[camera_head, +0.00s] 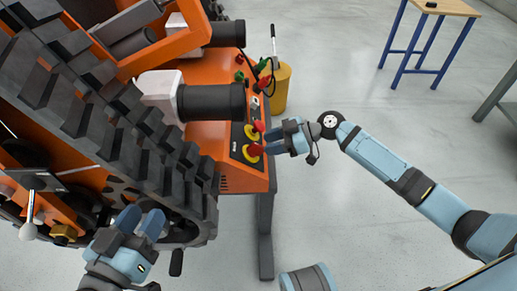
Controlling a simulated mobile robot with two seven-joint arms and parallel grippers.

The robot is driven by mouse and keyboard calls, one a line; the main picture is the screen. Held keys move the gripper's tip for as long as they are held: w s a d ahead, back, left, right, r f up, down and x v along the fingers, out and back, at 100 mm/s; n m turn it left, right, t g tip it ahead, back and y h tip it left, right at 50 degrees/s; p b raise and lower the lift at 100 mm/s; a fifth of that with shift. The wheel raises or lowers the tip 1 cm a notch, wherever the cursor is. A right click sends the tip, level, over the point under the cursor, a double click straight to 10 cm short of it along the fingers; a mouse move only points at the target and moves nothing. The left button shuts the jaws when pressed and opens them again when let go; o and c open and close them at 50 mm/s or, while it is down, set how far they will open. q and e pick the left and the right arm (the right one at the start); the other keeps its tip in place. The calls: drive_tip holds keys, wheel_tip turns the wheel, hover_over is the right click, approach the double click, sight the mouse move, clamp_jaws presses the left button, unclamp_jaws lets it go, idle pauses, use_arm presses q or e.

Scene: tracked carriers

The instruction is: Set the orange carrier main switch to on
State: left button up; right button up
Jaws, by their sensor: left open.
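The orange carrier (235,184) fills the left and middle, with its dark track on the left. Its side panel bears a red knob (254,149) on a yellow plate and another red knob (259,126) just above it. I cannot tell which one is the main switch, or its setting. My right gripper (270,140) is right beside these knobs, its fingers pointing left at the panel; contact and finger gap are unclear. My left gripper (140,222) is open and empty in front of the track, at the lower left.
Green and red controls (240,76) sit farther up the panel. A yellow cylinder (282,86) stands beside the carrier. A wooden table with blue legs (444,7) stands at the upper right. The grey floor (345,80) between them is clear.

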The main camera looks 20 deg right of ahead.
sight(261, 146)
use_arm(q)
drive_tip(key=shift+w+a+m+b, duration=0.15)
drive_tip(key=shift+w+m+b, duration=0.15)
drive_tip(key=shift+b, duration=0.05)
use_arm(e)
drive_tip(key=shift+x, duration=2.05)
clamp_jaws()
use_arm(q)
drive_tip(key=shift+t, duration=0.3)
drive_tip(key=shift+r, duration=0.1)
